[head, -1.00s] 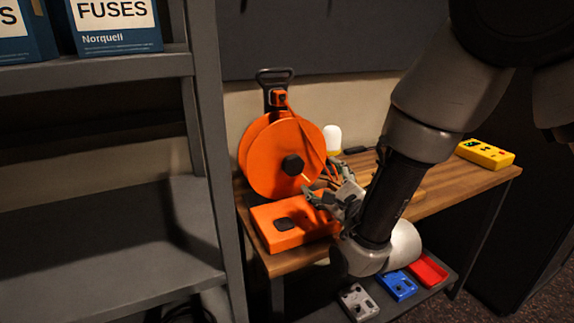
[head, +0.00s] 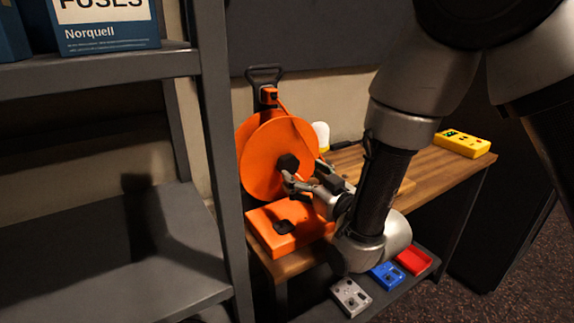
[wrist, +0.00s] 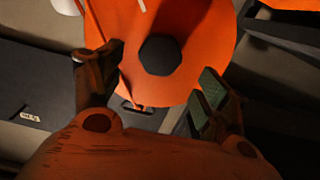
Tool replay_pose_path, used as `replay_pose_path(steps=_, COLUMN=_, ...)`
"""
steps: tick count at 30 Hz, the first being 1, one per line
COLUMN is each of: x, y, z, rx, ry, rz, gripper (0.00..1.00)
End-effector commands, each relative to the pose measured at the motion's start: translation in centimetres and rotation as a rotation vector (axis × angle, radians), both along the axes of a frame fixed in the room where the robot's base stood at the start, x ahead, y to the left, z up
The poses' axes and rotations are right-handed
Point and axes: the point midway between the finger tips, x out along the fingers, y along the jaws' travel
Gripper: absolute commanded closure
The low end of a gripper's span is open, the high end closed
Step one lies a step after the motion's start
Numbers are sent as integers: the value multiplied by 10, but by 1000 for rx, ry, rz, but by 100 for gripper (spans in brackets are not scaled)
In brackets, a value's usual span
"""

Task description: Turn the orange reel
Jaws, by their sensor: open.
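The orange reel (head: 268,157) stands upright at the left end of the wooden desk, with a dark knob (head: 288,164) at its centre. An orange base (head: 283,233) with a dark patch on top lies in front of it. My gripper (head: 294,183) is at the reel's front, close to the knob. In the wrist view my gripper (wrist: 158,85) is open, its fingers spread to either side below the dark hub knob (wrist: 159,54), with the orange disc (wrist: 190,28) behind. Nothing is between the fingers. I cannot tell whether a finger touches the reel.
A grey shelf (head: 110,240) with blue fuse boxes (head: 105,30) stands close on the left. A yellow device (head: 462,144) sits at the desk's far right. Grey (head: 350,298), blue (head: 387,276) and red (head: 413,260) boxes lie on a lower shelf.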

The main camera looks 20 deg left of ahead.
Motion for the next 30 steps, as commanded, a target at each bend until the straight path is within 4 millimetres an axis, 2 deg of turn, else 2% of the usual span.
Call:
replay_pose_path(steps=12, x=41, y=48, z=0, rx=0, ry=-1, rz=-1, gripper=25)
replay_pose_path(steps=16, x=47, y=55, z=0, rx=1, ry=-1, rz=-1, gripper=25)
replay_pose_path(steps=24, x=48, y=56, z=0, rx=0, ry=0, rz=0, gripper=25)
replay_pose_path(steps=30, x=48, y=56, z=0, rx=0, ry=0, rz=0, gripper=61)
